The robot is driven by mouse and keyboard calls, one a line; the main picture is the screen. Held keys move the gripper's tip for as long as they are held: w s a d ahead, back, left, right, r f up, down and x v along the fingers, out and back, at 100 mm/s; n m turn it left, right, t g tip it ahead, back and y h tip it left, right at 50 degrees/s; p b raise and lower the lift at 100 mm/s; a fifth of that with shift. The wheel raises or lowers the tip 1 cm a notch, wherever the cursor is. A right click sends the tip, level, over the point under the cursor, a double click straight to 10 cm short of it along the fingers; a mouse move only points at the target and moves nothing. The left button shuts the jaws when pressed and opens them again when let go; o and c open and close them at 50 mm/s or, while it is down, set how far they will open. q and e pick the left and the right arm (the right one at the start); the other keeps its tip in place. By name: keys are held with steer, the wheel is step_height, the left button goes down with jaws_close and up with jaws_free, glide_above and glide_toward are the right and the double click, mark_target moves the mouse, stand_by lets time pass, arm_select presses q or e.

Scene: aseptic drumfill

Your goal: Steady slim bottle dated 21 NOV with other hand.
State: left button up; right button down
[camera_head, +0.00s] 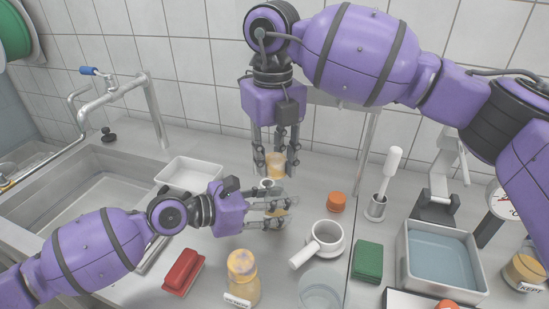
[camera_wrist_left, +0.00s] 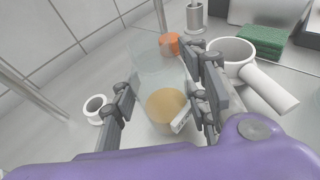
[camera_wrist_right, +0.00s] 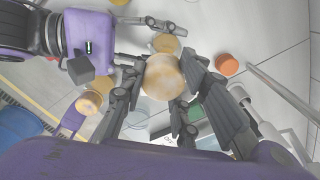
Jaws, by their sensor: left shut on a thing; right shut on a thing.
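My left gripper (camera_head: 278,210) reaches in low from the left and is shut on a slim clear bottle (camera_wrist_left: 166,107) with tan contents and a white label at its side. The label's date is not legible. My right gripper (camera_head: 275,170) points down just behind it, shut on a tan-amber container (camera_head: 277,162). In the right wrist view this container's round tan end (camera_wrist_right: 163,77) fills the gap between the fingers. A second tan round (camera_wrist_right: 166,43) shows by the left fingers. I cannot tell whether the two held things touch.
A small white ring-shaped holder (camera_wrist_left: 95,106) stands near the grippers. A white mug (camera_head: 325,236), an orange lid (camera_head: 336,202) and a green sponge (camera_head: 368,260) lie to the right. A labelled tan jar (camera_head: 243,275) and a red block (camera_head: 182,271) are in front. A sink is at left.

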steer(key=s+a+r, duration=0.3)
steer(key=s+a, duration=0.2)
steer(key=shift+s+r, duration=0.35)
steer(key=shift+r, duration=0.05)
stand_by(0.3)
arm_select(q)
steer(key=o, duration=1.4)
steer(key=shift+c, duration=0.2)
